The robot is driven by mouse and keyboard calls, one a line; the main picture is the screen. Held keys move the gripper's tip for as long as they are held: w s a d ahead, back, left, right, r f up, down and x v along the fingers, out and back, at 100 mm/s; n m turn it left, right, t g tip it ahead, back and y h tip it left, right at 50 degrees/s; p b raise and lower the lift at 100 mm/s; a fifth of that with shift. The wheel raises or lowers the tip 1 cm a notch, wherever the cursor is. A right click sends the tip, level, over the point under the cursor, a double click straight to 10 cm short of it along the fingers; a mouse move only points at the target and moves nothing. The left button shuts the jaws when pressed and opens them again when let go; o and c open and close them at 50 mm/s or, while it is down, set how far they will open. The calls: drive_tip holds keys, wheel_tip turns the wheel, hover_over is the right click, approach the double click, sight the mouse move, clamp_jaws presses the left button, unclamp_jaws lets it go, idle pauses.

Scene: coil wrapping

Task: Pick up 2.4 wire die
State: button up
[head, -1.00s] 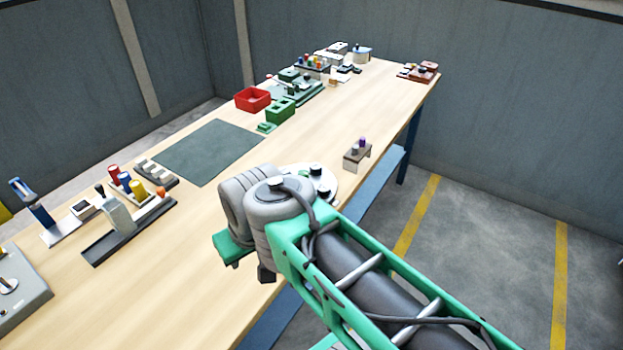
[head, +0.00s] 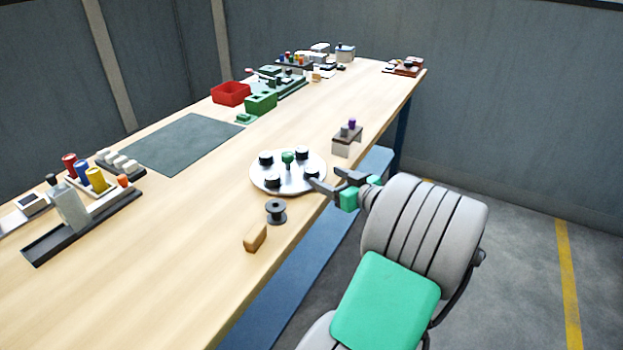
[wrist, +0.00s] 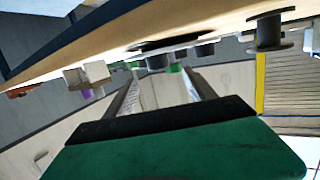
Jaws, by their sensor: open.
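A round silver plate (head: 262,184) lies near the table's front edge. It bears several black cylindrical pieces, one at the back left (head: 266,158) and one at the front (head: 272,181), around a green knob (head: 288,157). No size marking is legible, so I cannot tell which piece is the 2.4 wire die. My gripper (head: 323,177) is open at the plate's right edge, its fingers close to the right-hand black piece (head: 311,172); contact is unclear. In the tilted wrist view, black pieces (wrist: 157,62) show beyond the open fingers, with nothing held between them.
A dark spool (head: 276,211) and a tan block (head: 255,238) lie in front of the plate. A small stand (head: 346,146) with a purple-topped piece is behind my gripper. A green mat (head: 185,143) lies to the left. Bare tabletop separates mat and plate.

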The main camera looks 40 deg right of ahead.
sight(314, 171)
drive_tip(key=w, duration=0.2)
drive_tip(key=w+f, duration=0.1)
drive_tip(key=w, duration=0.2)
drive_tip(key=shift+w+d+f+p, duration=0.15)
drive_tip(key=shift+w+d+p, duration=0.1)
drive_tip(key=shift+w+p, duration=0.1)
clamp_jaws()
idle(0.3)
